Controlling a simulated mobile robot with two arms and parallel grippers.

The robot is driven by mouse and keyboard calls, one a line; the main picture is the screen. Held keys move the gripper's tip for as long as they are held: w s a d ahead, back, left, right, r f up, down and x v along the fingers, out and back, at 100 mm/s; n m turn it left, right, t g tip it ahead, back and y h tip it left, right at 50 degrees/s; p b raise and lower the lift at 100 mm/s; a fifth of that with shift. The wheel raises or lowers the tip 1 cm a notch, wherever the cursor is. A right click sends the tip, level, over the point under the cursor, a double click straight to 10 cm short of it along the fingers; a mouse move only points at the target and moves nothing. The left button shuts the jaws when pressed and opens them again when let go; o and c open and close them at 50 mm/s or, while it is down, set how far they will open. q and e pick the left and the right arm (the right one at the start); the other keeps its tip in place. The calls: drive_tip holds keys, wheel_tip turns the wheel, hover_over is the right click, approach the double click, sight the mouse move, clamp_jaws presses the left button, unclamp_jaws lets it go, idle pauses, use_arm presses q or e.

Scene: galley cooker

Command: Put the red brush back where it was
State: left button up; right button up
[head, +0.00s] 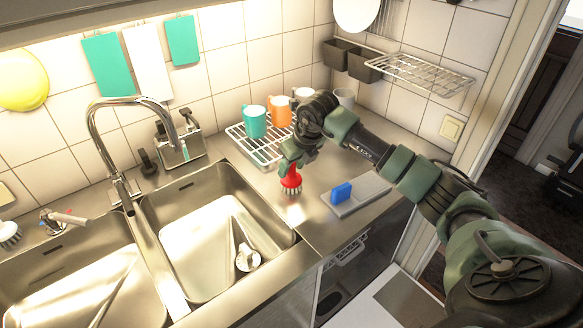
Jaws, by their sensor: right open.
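The red brush (291,181) stands upright, bristles down, on the steel counter just right of the right sink basin. My right gripper (290,163) is directly above it, pointing down, with its open fingers at the brush's top. The fingers hide the top of the brush, and I cannot tell whether they touch it. My left gripper is out of view.
Behind is a wire rack (256,147) with a teal mug (254,122) and an orange mug (279,112). The right sink basin (190,255) lies left, with a tall faucet (92,120).

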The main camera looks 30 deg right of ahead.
drive_tip(key=b+v, duration=0.2)
drive_tip(key=v, duration=0.9)
drive_tip(key=shift+s, duration=0.2)
